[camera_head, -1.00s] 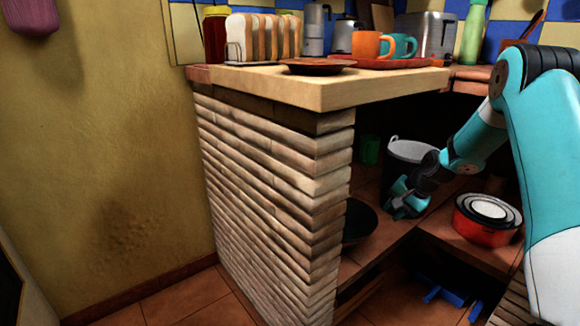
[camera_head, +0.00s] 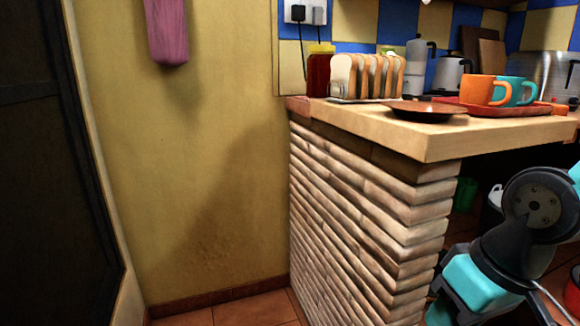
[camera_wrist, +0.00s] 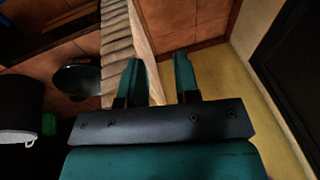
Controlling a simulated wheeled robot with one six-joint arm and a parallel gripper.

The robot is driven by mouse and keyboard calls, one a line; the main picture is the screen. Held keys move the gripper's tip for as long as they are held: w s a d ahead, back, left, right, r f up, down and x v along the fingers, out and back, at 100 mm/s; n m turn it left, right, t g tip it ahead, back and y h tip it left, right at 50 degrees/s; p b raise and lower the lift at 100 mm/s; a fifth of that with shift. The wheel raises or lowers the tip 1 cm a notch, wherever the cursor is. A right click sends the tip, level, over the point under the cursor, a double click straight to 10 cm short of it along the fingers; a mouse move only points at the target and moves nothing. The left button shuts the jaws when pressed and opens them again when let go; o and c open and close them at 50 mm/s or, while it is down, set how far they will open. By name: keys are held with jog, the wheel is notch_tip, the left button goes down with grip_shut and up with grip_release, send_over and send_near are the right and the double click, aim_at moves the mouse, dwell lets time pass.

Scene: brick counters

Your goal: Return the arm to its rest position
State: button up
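My gripper (camera_wrist: 158,66) shows in the wrist view with its two teal fingers apart and nothing held between them. Behind the fingers are the brick wall's edge, the floor and the yellow wall. In the head view, teal and black links of my arm are folded in the lower right, in front of the brick counter (camera_head: 365,215). The fingers cannot be made out in the head view.
A wooden countertop (camera_head: 440,140) bears a toast rack with bread (camera_head: 367,76), a dark plate (camera_head: 421,112), and a red tray (camera_head: 535,109) with orange (camera_head: 482,91) and teal mugs. A dark bowl (camera_wrist: 77,78) lies left of the fingers. The yellow wall (camera_head: 200,190) stands left.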

jog(key=s+a+r+n+g+y+p, duration=0.1)
jog(key=s+a+r+n+g+p, duration=0.1)
jog(key=s+a+r+n, duration=0.35)
notch_tip(320, 180, up, 38)
jog(key=m+p, duration=0.2)
jog(key=p, duration=3.5)
jog(key=shift+s+d, duration=0.15)
jog(key=shift+s, duration=0.25)
jog(key=shift+f, duration=0.1)
